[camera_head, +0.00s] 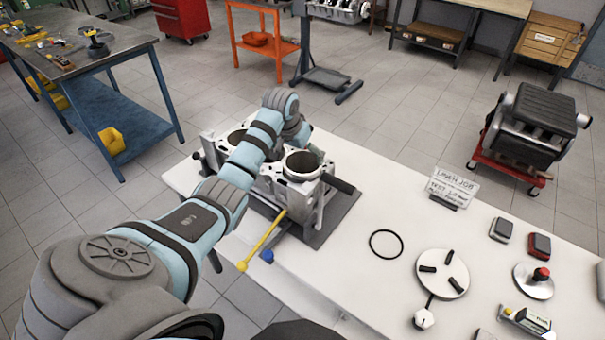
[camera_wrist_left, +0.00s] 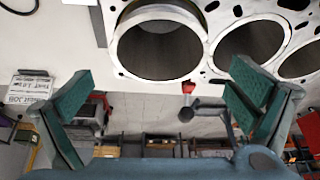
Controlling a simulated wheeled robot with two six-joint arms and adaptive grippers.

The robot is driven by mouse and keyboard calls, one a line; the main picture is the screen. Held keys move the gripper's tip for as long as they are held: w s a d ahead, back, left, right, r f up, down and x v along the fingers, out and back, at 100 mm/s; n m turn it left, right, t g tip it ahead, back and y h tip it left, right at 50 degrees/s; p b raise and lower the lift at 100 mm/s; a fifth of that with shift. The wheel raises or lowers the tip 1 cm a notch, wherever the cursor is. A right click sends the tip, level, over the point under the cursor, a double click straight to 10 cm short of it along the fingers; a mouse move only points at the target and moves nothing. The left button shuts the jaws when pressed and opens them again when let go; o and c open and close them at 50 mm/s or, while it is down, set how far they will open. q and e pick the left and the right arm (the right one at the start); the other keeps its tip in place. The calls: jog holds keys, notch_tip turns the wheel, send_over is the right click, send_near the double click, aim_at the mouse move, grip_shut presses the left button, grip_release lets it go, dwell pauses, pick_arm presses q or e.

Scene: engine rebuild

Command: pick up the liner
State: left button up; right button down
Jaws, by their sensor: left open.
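The engine block (camera_head: 312,210) stands on a dark mat on the white table. A grey ring that looks like the liner (camera_head: 303,165) sits in its near right bore, with its rim showing at the top; I cannot tell how far it stands proud. In the left wrist view, a bore with a pale rim, likely the liner (camera_wrist_left: 158,14), is at the top, with more bores to its right. My left gripper (camera_wrist_left: 160,78) is open and empty, its green-padded fingers wide apart beside the block. In the head view, my left arm hides its fingers and part of the block.
A black ring (camera_head: 386,244), a white disc with black pads (camera_head: 455,284) and a sign (camera_head: 455,182) are on the table to the right. A yellow-handled tool (camera_head: 262,243) sticks out at the block's front.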

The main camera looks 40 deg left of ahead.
aim_at(303, 166)
pick_arm(q)
jog(key=x, duration=0.6)
jog(key=shift+s+f, duration=0.15)
jog(key=shift+f, duration=0.4)
pick_arm(e)
jog(key=shift+w+f, duration=0.2)
jog(key=shift+w, duration=0.55)
pick_arm(q)
jog(key=shift+c, duration=1.3)
jog(key=shift+s+d, duration=0.1)
jog(key=c, duration=0.9)
pick_arm(e)
jog(key=shift+s, duration=0.15)
